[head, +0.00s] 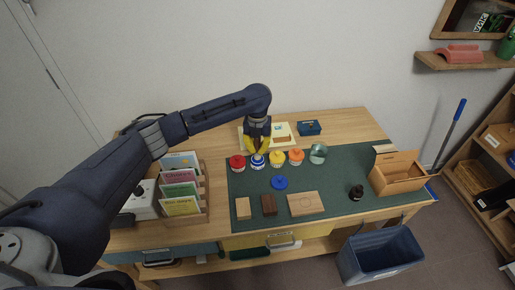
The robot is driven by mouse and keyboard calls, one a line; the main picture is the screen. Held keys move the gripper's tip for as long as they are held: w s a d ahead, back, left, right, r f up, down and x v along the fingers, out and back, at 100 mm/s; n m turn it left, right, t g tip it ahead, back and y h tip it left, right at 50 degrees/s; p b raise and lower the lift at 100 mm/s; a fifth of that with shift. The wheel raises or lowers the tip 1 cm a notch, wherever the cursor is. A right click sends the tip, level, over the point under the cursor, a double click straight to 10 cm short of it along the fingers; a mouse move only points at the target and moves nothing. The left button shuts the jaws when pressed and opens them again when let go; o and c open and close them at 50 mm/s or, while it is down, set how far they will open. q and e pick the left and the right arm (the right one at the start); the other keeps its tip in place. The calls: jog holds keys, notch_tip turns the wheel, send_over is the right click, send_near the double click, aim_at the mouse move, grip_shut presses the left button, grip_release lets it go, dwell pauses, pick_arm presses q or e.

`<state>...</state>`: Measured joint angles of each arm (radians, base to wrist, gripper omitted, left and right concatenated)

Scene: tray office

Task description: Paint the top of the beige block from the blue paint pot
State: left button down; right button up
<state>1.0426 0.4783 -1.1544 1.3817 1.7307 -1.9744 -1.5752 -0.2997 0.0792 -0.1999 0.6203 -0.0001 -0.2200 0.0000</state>
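The beige block (243,208) lies on the front left of the green mat, its top facing up. The blue paint pot (258,162) stands in the row of pots at the back of the mat, blue and white. My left gripper (258,150), with yellow fingers, points down right over the blue pot and partly hides its top. The fingers are too small to tell whether they are open or shut, or whether they hold or touch anything. A round blue disc (280,183) lies on the mat in front of the pots. My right gripper is not in view.
Red (237,162), yellow (277,158) and orange (296,156) pots flank the blue one. A brown block (269,205) and a wooden board (306,203) lie beside the beige block. A glass jar (318,153), dark bottle (357,192) and open wooden box (397,180) stand rightward.

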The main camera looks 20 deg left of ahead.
pick_arm(q)
jog(key=shift+f, duration=0.55)
dwell(1.4)
jog(key=shift+r, duration=0.1)
jog(key=shift+r, duration=3.4)
